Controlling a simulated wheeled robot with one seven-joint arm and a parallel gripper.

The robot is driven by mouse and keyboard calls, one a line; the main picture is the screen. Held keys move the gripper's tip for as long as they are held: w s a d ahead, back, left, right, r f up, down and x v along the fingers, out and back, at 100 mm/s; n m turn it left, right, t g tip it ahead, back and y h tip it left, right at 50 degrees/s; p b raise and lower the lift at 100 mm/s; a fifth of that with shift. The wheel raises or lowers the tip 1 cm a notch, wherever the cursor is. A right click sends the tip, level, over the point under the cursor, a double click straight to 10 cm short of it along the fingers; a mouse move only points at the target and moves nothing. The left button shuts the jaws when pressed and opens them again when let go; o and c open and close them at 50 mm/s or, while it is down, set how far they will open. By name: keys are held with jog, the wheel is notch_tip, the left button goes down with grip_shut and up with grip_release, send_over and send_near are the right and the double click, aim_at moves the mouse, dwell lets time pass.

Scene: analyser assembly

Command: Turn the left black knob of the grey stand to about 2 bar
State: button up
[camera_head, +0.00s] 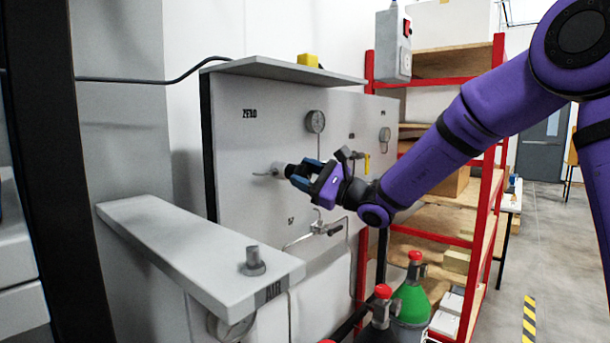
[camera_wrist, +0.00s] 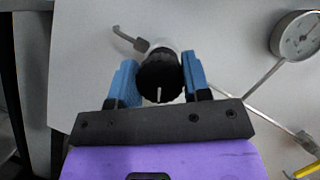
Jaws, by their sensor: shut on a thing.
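The left black knob (camera_wrist: 160,77) sits on the grey panel of the stand (camera_head: 245,135). In the wrist view it shows between the two blue fingers of my gripper (camera_wrist: 160,82), with a white mark on its face pointing toward the bottom of the picture. My gripper (camera_head: 297,174) is shut on the knob. In the head view the fingers hide most of the knob. A round gauge (camera_head: 316,121) is on the panel above and right of the knob; it also shows in the wrist view (camera_wrist: 300,36). Its reading is too small to tell.
A grey shelf (camera_head: 190,240) juts out at the front left. Gas cylinders (camera_head: 412,300) stand below, beside a red-framed rack (camera_head: 487,190).

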jog(key=o, duration=0.9)
jog(key=v, duration=1)
jog(key=shift+s+d+f, duration=0.15)
jog(key=shift+s+d, duration=0.05)
jog(key=shift+d, duration=0.15)
jog(key=s+a+f+n+g+h, duration=0.2)
jog(key=s+n+g+h, duration=0.65)
jog(key=s, duration=1.15)
jog(key=s+d+n+t+h, duration=0.1)
jog(key=s+d+n+h, duration=0.1)
jog(key=s+d+h, duration=0.1)
jog(key=s+d+f+n+t+h, duration=0.1)
jog(key=s+d+n+h, duration=0.2)
jog(key=s+d, duration=0.2)
jog(key=s+d+n+t+h, duration=0.1)
jog(key=s+d+h, duration=0.3)
jog(key=d, duration=0.4)
jog(key=shift+s+d+f+n, duration=0.25)
jog(key=shift+s+d+n, duration=0.1)
jog(key=shift+s+n, duration=0.35)
